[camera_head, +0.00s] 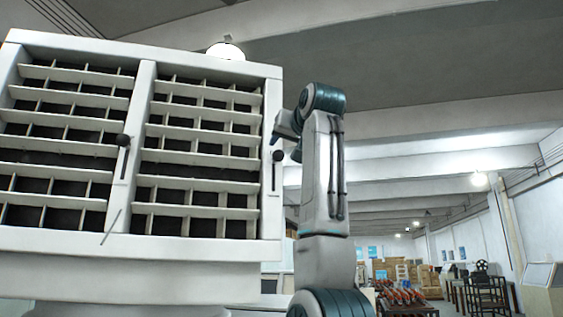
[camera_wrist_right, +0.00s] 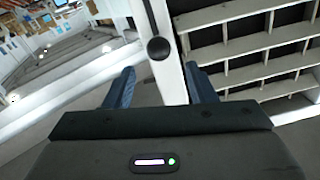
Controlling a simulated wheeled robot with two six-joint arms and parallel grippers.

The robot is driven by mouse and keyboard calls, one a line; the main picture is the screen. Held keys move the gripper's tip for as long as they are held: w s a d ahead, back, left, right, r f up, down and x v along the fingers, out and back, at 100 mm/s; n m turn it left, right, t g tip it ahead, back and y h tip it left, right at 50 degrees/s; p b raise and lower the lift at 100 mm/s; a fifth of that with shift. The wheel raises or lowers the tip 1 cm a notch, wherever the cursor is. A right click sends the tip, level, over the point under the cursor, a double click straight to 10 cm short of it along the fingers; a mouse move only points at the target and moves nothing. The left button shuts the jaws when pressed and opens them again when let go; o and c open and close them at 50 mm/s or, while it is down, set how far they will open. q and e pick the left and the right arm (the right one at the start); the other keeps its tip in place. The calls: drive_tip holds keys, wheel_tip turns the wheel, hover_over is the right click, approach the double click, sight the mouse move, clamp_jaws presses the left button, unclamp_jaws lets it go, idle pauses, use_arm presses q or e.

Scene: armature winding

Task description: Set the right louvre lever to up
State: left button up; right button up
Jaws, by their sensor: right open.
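The right louvre lever (camera_head: 278,157) has a round black knob on the white right-hand post of the louvre cabinet (camera_head: 150,250). A thin dark line runs down the post below the knob; I cannot tell whether it is stem or slot. My right gripper (camera_head: 286,143) is at the post, close to this knob and partly hidden by its own arm. In the right wrist view the gripper (camera_wrist_right: 159,80) is open, with the knob (camera_wrist_right: 159,48) ahead of the gap between its blue fingers. No contact shows. My left gripper is not in view.
Another black-knobbed lever (camera_head: 123,141) is on the cabinet's middle post. White slats fill both panels. To the right is open room, with tables (camera_head: 484,288) and crates (camera_head: 397,268) far back.

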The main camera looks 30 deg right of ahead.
drive_tip(key=b+v, duration=0.1)
drive_tip(key=v, duration=0.2)
drive_tip(key=shift+s+a, duration=0.1)
drive_tip(key=shift+s, duration=0.2)
drive_tip(key=shift+w, duration=0.1)
